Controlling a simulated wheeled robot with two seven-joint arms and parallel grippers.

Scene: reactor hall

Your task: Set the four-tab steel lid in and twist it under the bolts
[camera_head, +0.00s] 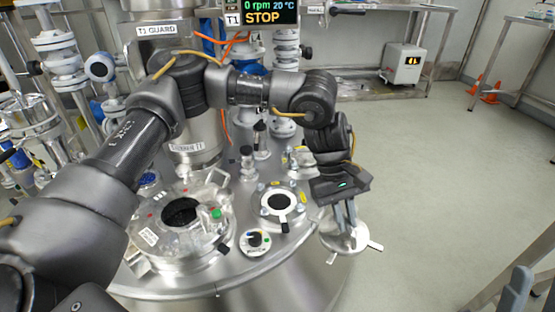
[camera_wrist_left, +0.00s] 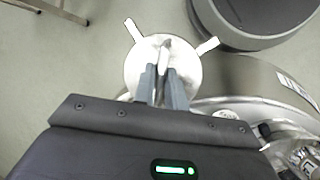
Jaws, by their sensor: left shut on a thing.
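My left gripper (camera_head: 347,226) is shut on the upright handle of the steel lid (camera_head: 335,241). The lid is a round bright plate with flat tabs sticking out from its rim. It hangs beyond the right edge of the vessel top, above the floor. In the left wrist view the lid (camera_wrist_left: 131,76) shows beyond the fingers (camera_wrist_left: 163,85), with two tabs clear at its far side; the near side is hidden. The bolted port (camera_head: 269,211), with a dark centre and bolts round it, is left of the lid. My right gripper (camera_head: 530,292) shows partly at the bottom right, fingers apart.
A larger open port (camera_head: 150,262) stands on the left of the vessel top (camera_head: 225,270). A small round fitting (camera_head: 257,241) sits in front of the bolted port. Pipes and valves crowd the back.

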